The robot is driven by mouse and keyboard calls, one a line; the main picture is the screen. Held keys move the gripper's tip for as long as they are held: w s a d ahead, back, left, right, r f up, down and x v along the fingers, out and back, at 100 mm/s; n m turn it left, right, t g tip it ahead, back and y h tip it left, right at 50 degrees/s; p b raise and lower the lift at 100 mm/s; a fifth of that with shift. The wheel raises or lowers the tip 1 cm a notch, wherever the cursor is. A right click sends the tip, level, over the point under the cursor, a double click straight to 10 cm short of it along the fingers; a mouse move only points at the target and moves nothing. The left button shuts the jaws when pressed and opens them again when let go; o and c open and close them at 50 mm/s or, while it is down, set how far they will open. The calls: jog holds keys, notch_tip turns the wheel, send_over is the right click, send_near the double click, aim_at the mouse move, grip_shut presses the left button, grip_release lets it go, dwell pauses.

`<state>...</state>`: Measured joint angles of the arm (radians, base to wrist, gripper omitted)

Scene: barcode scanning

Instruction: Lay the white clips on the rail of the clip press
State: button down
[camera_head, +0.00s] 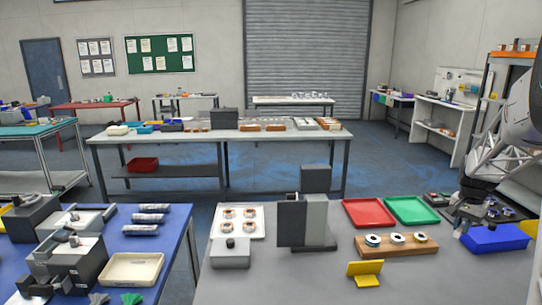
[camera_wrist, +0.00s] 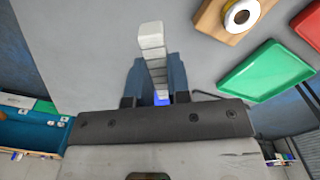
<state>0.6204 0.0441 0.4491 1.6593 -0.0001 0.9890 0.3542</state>
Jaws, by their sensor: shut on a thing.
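In the wrist view my gripper (camera_wrist: 156,68) has its two blue-grey fingers on either side of a segmented white strip, which looks like a row of white clips (camera_wrist: 152,42). It is shut on them, and the strip extends beyond the fingertips over the grey table. In the head view my arm is at the right edge; I cannot make out the fingers or clips there. A grey upright device with a dark side (camera_head: 304,222) stands mid-table. I cannot tell whether it is the clip press, and no rail is clearly visible.
A wooden block with rolls (camera_head: 397,244) lies right of the grey device; it also shows in the wrist view (camera_wrist: 212,22). Behind it are red (camera_head: 375,212) and green (camera_head: 411,210) trays. A yellow stand (camera_head: 365,273) is in front. A blue bin (camera_head: 495,239) is right.

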jog(key=w+d+r+n, duration=0.2)
jog(key=d+r+n, duration=0.1)
jog(key=d, duration=0.8)
jog(key=shift+w+d, duration=0.2)
jog(key=shift+d, duration=0.15)
